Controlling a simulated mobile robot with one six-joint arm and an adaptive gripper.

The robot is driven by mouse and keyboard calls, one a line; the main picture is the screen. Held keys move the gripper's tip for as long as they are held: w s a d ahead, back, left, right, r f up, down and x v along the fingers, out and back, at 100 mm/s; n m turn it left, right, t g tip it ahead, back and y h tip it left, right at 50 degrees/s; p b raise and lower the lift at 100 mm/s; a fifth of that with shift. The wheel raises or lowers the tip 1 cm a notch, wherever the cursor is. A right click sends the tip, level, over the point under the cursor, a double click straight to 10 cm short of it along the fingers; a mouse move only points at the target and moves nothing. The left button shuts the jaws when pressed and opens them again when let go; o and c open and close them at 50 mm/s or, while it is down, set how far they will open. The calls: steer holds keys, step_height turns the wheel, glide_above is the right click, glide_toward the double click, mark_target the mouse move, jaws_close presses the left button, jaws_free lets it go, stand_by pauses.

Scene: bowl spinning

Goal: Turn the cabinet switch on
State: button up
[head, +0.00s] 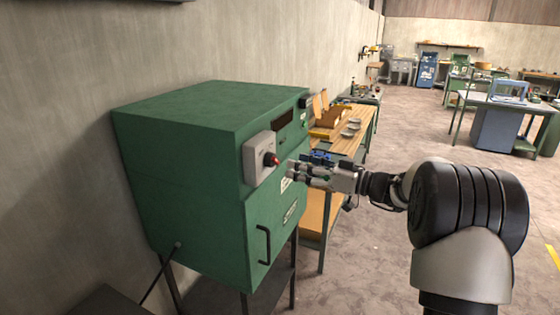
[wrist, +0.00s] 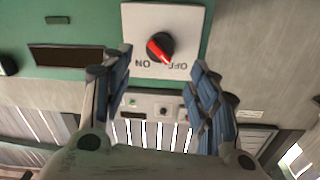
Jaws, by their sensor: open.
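The green cabinet (head: 180,160) stands against the wall at the left of the head view. A light grey switch box (head: 258,158) on its front carries a rotary switch with a red part (head: 271,159). In the wrist view the switch (wrist: 160,48) is a black knob with a red pointer on a pale plate (wrist: 190,20). ON and OFF labels appear upside down; the red pointer lies toward OFF. My gripper (head: 291,170) is open and empty in front of the cabinet. In the wrist view its fingers (wrist: 160,62) are spread either side of the knob, without visible contact.
A door handle (head: 264,245) sits low on the cabinet front. A dark slot (wrist: 66,56) shows beside the switch. A wooden workbench (head: 348,135) with trays stands just beyond the cabinet. Open floor (head: 385,250) lies to the right.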

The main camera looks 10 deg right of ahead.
mark_target(277, 161)
steer(key=x, duration=0.7)
steer(key=shift+d, duration=0.1)
steer(key=shift+c, duration=0.6)
steer(key=c, duration=0.9)
